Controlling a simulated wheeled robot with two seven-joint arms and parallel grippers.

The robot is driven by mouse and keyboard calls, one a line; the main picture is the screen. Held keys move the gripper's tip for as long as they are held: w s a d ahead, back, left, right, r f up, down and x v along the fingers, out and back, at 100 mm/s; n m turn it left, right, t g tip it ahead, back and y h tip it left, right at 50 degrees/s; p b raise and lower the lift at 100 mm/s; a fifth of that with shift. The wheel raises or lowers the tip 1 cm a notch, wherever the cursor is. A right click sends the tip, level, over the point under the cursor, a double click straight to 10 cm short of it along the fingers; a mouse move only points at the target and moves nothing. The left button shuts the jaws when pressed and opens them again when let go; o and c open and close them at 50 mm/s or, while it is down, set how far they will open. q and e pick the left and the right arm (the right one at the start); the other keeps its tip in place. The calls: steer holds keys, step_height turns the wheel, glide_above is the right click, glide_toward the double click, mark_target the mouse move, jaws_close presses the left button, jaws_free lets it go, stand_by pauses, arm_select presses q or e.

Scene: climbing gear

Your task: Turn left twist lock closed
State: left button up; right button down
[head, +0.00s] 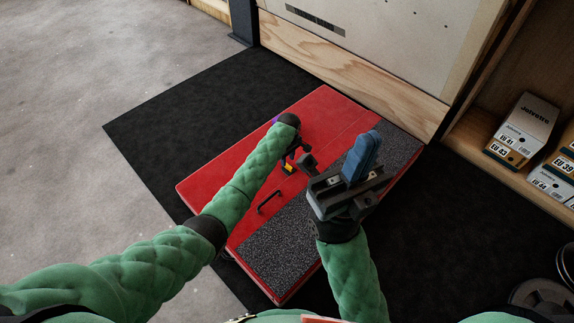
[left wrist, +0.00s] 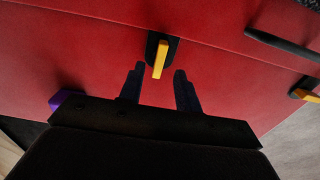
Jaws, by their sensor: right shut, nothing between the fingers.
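A red crash pad (head: 235,180) lies flat, with a dark grey textured strip along one side. In the left wrist view, a yellow twist lock (left wrist: 159,60) on a black plate stands upright in the picture, across the pad's seam. It also shows in the head view (head: 288,168). My left gripper (left wrist: 158,74) is open, its two dark fingers apart just short of this lock, one to each side; I cannot tell whether they touch it. A second yellow lock (left wrist: 304,95) is at the right edge. My right gripper (head: 367,142) is shut and empty above the grey strip.
A black handle (head: 268,201) is on the pad between the locks and also shows in the left wrist view (left wrist: 284,46). The pad lies on a black mat (head: 165,125) beside a wooden-edged board (head: 355,82). Shoe boxes (head: 520,130) stand on a shelf at the right.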

mark_target(287, 167)
arm_select(q)
steer(key=shift+f+b, duration=0.6)
steer(key=shift+f, duration=1.35)
jaws_close()
